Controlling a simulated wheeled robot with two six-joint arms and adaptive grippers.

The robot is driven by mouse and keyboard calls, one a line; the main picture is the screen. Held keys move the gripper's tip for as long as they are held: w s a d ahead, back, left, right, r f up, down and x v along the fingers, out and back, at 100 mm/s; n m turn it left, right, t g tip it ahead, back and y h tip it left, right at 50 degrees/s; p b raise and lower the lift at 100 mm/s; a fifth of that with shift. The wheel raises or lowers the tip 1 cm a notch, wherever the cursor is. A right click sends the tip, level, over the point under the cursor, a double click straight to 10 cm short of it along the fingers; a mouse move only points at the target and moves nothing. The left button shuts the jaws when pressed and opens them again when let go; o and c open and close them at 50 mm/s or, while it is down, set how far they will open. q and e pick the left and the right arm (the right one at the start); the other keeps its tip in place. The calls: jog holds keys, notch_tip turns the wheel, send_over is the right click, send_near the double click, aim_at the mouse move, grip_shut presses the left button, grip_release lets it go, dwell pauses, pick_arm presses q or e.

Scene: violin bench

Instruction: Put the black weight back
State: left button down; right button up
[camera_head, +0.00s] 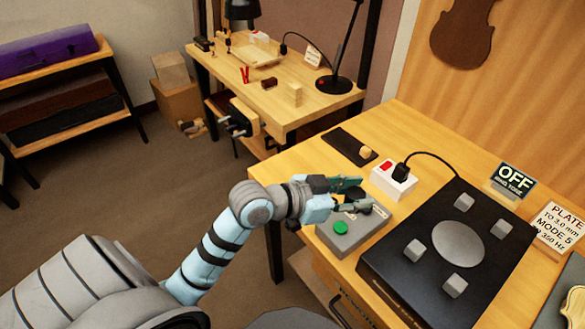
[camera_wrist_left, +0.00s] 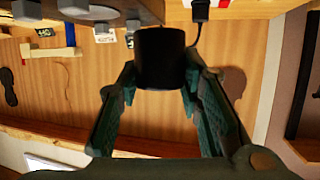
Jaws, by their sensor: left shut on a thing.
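My left gripper (camera_head: 362,196) is above the front-left part of the near bench, over the grey box with the green button. In the left wrist view it (camera_wrist_left: 158,80) is shut on the black weight (camera_wrist_left: 161,58), a dark cylinder held between the fingertips. In the head view the weight is mostly hidden by the fingers and cannot be made out clearly. My right gripper is not in view.
The grey button box (camera_head: 352,238) is under the gripper. A white power strip (camera_head: 393,182) with a red switch and black plug stands close behind. A black plate device (camera_head: 400,270) with several grey blocks fills the middle of the bench. Most of the mat is bare.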

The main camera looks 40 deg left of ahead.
pick_arm(q)
jog(key=w+a+r+n+y+p, duration=0.1)
jog(key=w+a+r+n+y, duration=0.2)
jog(key=a, duration=0.6)
jog(key=w+a+n+t+y+p, duration=0.1)
jog(key=w+a+n+y, duration=0.25)
jog(key=a, duration=0.45)
jog(key=w+a+r+n+y+p, duration=0.1)
jog(key=w+a+r+n+y, duration=0.15)
jog(key=w+a+y, duration=0.45)
jog(key=f+b, duration=0.1)
jog(key=f, duration=0.5)
jog(key=s+a+f+h+b, duration=0.1)
jog(key=f+b, duration=0.1)
jog(key=f, duration=0.5)
jog(key=s+f+h+b, duration=0.1)
jog(key=f+b, duration=0.1)
jog(key=f, duration=0.5)
jog(key=shift+s+a+f, duration=0.15)
jog(key=shift+s+a, duration=0.05)
jog(key=shift+a, duration=0.2)
jog(key=c, duration=1.1)
grip_release()
jog(key=p+v, duration=0.2)
jog(key=v, duration=1)
jog(key=shift+s+a+p, duration=0.1)
jog(key=shift+s+p, duration=0.05)
jog(key=shift+p, duration=0.2)
